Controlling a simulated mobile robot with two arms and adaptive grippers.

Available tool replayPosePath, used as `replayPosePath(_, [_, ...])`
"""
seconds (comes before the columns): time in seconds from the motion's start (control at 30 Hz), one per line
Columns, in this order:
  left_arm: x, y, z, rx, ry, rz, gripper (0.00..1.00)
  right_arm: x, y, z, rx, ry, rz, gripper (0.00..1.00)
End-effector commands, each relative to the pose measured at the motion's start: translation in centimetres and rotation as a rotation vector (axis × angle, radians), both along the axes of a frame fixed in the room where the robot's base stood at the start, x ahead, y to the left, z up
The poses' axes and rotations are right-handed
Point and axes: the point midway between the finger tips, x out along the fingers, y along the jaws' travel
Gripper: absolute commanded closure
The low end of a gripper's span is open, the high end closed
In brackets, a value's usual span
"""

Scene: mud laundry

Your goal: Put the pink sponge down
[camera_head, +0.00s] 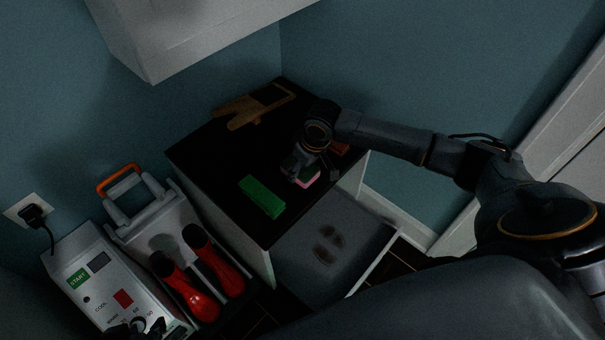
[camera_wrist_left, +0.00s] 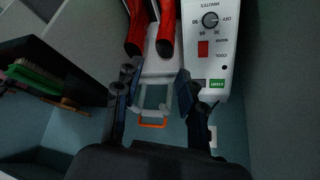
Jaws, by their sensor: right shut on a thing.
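The pink sponge (camera_head: 309,180) is between the fingers of my right gripper (camera_head: 304,173), low over the black top of the cabinet (camera_head: 215,160). The gripper hides part of it, and I cannot tell whether the sponge touches the top. My right arm reaches in from the right side of the head view. My left gripper (camera_head: 138,328) shows only in part at the bottom left of the head view, over the white control box. In the left wrist view its two fingers (camera_wrist_left: 155,76) are spread apart with nothing between them.
A wooden piece (camera_head: 251,107) lies at the back; an orange-brown thing (camera_head: 339,148) is partly behind the right gripper. A white control box (camera_head: 100,280) and red boots (camera_head: 192,285) stand left. A grey tray (camera_head: 335,275) with footprints sits below.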

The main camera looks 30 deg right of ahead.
Motion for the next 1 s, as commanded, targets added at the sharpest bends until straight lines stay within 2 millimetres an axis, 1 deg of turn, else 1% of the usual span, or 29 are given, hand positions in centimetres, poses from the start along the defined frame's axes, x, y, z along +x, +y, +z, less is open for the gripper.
replayPosePath(0.03, [1.1, -0.4, 0.1, -0.011, -0.053, -0.005, 0.60, 0.0, 0.0, -0.8, -0.001, 0.001, -0.001, 0.65])
replayPosePath(0.1, [2.4, -0.8, 0.8, -0.027, -0.123, -0.010, 0.60, 0.0, 0.0, -1.3, -0.001, 0.000, -0.001, 0.65])
replayPosePath(0.2, [3.9, -1.3, 1.6, -0.044, -0.203, -0.016, 0.60, 0.0, 0.0, -1.9, -0.001, 0.000, 0.000, 0.65])
replayPosePath(0.3, [4.7, -1.6, 2.3, -0.054, -0.249, -0.019, 0.60, -0.1, 0.0, -2.2, -0.001, 0.000, 0.000, 0.65])
replayPosePath(0.57, [4.9, -1.7, 2.5, -0.057, -0.265, -0.020, 0.60, -0.1, 0.0, -2.2, -0.001, 0.000, 0.000, 0.65])
replayPosePath(0.77, [4.6, -1.6, 2.3, -0.053, -0.244, -0.019, 0.60, -0.1, 0.0, -2.4, 0.000, 0.001, -0.001, 0.65])
replayPosePath(0.8, [4.5, -1.6, 2.2, -0.051, -0.240, -0.019, 0.60, -0.1, 0.0, -2.4, 0.000, 0.000, -0.001, 0.34])
replayPosePath(0.87, [4.5, -1.6, 2.2, -0.052, -0.241, -0.019, 0.60, -0.1, 0.0, -2.4, 0.000, 0.000, -0.001, 0.22])
replayPosePath(0.9, [4.5, -1.6, 2.2, -0.052, -0.241, -0.019, 0.60, -0.1, 0.0, -2.4, 0.000, 0.000, -0.001, 0.18])
replayPosePath(1.0, [4.5, -1.6, 2.2, -0.052, -0.241, -0.019, 0.60, -0.1, 0.0, -2.4, -0.001, 0.000, 0.000, 0.18])
